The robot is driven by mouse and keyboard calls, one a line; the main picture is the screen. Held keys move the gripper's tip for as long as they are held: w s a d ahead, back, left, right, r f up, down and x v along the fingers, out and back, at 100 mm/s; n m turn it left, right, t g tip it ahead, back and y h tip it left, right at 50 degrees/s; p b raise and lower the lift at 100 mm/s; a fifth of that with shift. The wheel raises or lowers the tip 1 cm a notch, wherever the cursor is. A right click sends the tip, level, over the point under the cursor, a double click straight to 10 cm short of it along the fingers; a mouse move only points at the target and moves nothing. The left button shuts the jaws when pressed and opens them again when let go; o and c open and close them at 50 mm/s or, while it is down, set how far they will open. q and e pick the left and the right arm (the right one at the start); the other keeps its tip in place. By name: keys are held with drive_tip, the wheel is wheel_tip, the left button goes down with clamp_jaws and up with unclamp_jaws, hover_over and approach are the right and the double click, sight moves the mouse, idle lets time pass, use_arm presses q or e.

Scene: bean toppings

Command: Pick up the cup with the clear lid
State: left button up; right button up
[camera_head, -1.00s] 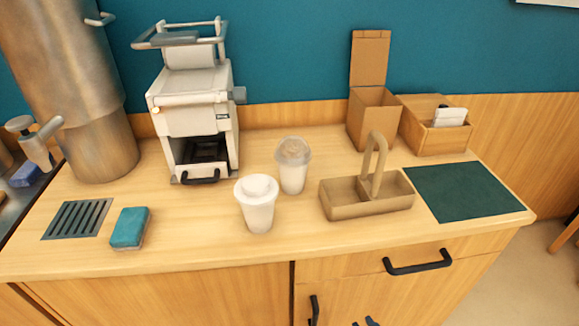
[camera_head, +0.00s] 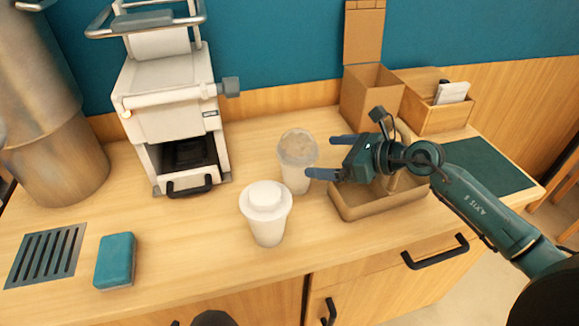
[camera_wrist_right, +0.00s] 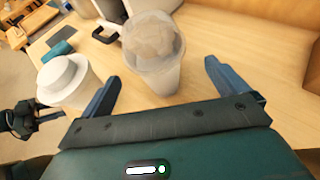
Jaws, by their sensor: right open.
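The cup with the clear lid (camera_head: 297,153) stands upright on the counter behind and right of the cup with the white lid (camera_head: 266,215). Its domed lid is see-through, with pale contents under it. My right gripper (camera_head: 322,157) is open at its right side, fingers pointing left toward it. In the right wrist view the clear-lidded cup (camera_wrist_right: 153,55) stands just ahead, lined up with the gap between the open fingers (camera_wrist_right: 160,78); it is not gripped. The white-lidded cup (camera_wrist_right: 66,82) is left of the left finger there. A dark part, perhaps my left gripper (camera_wrist_right: 32,118), shows at the left edge, unclear.
A cardboard carrier (camera_head: 375,207) lies under my right arm. A coffee machine (camera_head: 170,110) stands behind the cups on the left. A teal sponge (camera_head: 115,260) and drain grate (camera_head: 45,254) are at front left. A brown box (camera_head: 371,98) and wooden box (camera_head: 432,112) stand at the back right.

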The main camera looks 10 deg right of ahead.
sight(313, 158)
drive_tip(key=x, duration=0.3)
drive_tip(key=p+x, duration=0.1)
drive_tip(key=x, duration=0.2)
drive_tip(key=shift+a+f, duration=0.3)
drive_tip(key=shift+a, duration=0.2)
drive_tip(key=shift+s, duration=0.1)
drive_tip(key=shift+c, duration=0.4)
drive_tip(key=shift+r, duration=0.1)
drive_tip(key=c, duration=0.7)
